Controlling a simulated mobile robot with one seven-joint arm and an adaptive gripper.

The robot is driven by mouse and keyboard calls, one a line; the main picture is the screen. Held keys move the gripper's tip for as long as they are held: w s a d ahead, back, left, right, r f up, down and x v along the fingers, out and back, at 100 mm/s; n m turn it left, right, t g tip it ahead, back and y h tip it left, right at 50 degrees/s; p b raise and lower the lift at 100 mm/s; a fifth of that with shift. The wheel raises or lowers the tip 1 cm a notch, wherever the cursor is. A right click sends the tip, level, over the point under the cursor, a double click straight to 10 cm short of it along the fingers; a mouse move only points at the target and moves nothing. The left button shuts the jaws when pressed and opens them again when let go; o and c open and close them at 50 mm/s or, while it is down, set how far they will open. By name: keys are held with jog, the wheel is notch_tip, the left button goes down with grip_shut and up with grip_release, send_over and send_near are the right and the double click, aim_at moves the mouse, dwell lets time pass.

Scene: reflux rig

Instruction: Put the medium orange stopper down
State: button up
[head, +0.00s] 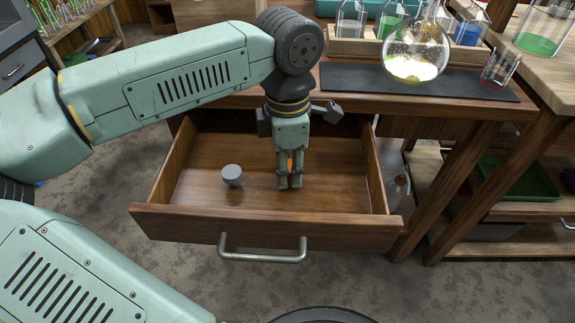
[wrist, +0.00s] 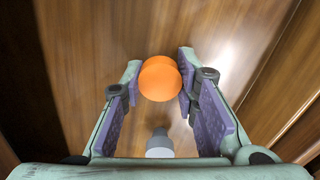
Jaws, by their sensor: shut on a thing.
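My gripper (head: 290,184) points down inside the open wooden drawer (head: 270,225), right of its middle. It is shut on the medium orange stopper (wrist: 160,79), which shows between the fingertips in the wrist view. In the head view only a sliver of the orange stopper (head: 289,163) shows between the fingers; the rest is hidden. The fingertips are low over the drawer floor, and I cannot tell whether the stopper touches it.
A grey stopper (head: 232,175) stands in the drawer left of my gripper; it also shows in the wrist view (wrist: 159,144). The drawer floor around is otherwise bare. Above the drawer, a bench holds a round flask (head: 413,60) on a dark mat (head: 350,80).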

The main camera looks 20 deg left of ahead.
jog(key=o, duration=0.8)
jog(key=shift+o, duration=0.2)
jog(key=shift+r, duration=0.1)
notch_tip(320, 180, up, 12)
jog(key=p, duration=0.8)
